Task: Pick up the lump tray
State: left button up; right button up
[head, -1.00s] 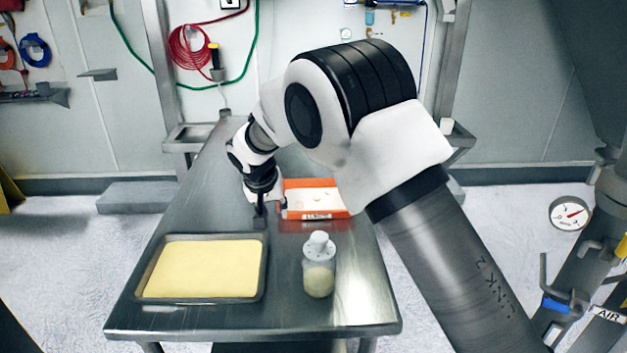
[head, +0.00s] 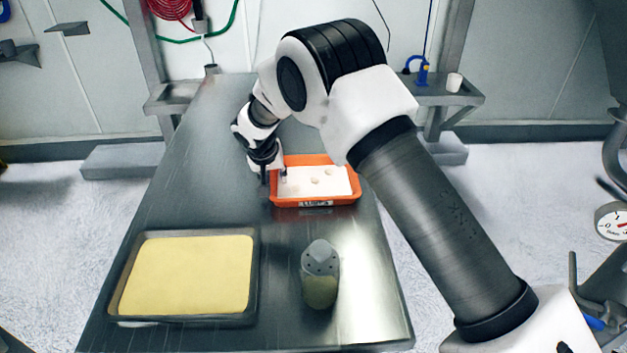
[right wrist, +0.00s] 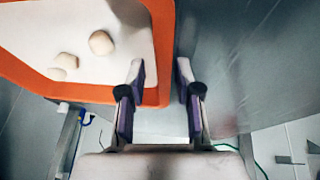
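The lump tray (head: 317,203) is an orange tray with a white inside and a few pale lumps. It sits on the metal table in the head view. Its orange rim also shows in the right wrist view (right wrist: 165,50), at upper left. My right gripper (head: 274,175) is at the tray's left wall. In the right wrist view the gripper (right wrist: 161,80) is open, with one finger over the inside of the tray and the other outside, the wall between them. I cannot tell whether either finger touches it. My left gripper is not in view.
A dark-rimmed pan of yellow powder (head: 185,275) lies at the table's front left. A shaker jar (head: 320,275) with a holed grey top stands in front of the lump tray. The steel table (head: 215,135) is bare behind the pan.

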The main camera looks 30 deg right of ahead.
jog(key=shift+s, duration=0.1)
jog(key=shift+r, duration=0.1)
grip_shut()
jog(key=shift+r, duration=0.15)
